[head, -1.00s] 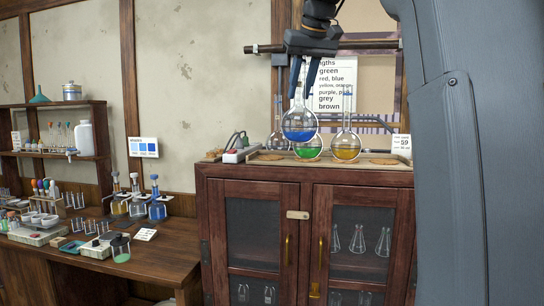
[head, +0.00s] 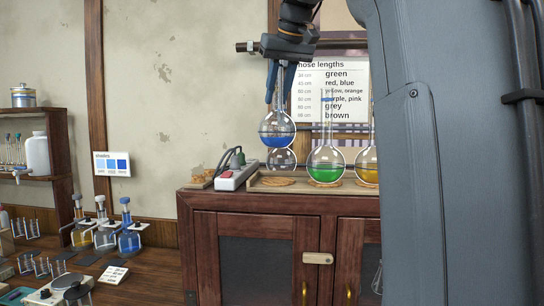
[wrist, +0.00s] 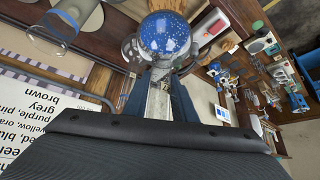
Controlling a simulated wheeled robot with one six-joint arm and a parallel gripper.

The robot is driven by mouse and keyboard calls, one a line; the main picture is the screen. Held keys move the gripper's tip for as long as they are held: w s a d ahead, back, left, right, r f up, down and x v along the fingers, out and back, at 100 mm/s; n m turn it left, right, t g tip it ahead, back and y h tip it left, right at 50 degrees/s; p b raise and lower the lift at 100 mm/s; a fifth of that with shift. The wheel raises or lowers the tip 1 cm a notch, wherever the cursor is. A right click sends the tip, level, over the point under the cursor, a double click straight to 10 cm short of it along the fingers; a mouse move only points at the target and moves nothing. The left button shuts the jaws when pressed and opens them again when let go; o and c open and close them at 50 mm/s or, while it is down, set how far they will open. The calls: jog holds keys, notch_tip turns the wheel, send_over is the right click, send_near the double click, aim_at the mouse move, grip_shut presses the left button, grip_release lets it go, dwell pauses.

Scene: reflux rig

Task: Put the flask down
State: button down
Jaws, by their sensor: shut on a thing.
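My gripper (head: 281,88) is shut on the neck of a round-bottomed glass flask with blue liquid (head: 278,138). The flask hangs upright above the left end of the wooden tray (head: 262,176) on the cabinet. In the wrist view the blue bulb (wrist: 165,35) lies beyond my fingers. A clear round flask (head: 283,160) shows partly hidden behind the blue one. A cork ring (head: 277,182) lies at the tray's left end, below the held flask. A flask with green liquid (head: 326,172) stands on its ring to the right. A flask with yellow liquid (head: 369,174) is partly hidden by my arm.
A white power strip (head: 236,177) with a red switch lies left of the tray. A wall chart (head: 330,92) and a horizontal rod are behind. Bottles with blue and yellow liquid (head: 129,238) stand on the lower bench at left. The cabinet (head: 240,225) has closed doors.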

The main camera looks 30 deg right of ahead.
aim_at(278, 123)
jog(key=shift+s+f+p, duration=0.15)
jog(key=shift+f+p, duration=0.55)
jog(key=shift+f, duration=3.75)
jog(key=c, duration=1.5)
grip_release()
jog(key=shift+o, duration=0.2)
jog(key=shift+s+r, duration=0.1)
jog(key=shift+r, duration=0.2)
jog(key=b+v, duration=0.2)
jog(key=v, duration=0.9)
jog(key=shift+s+r, duration=0.2)
jog(key=shift+r, duration=0.05)
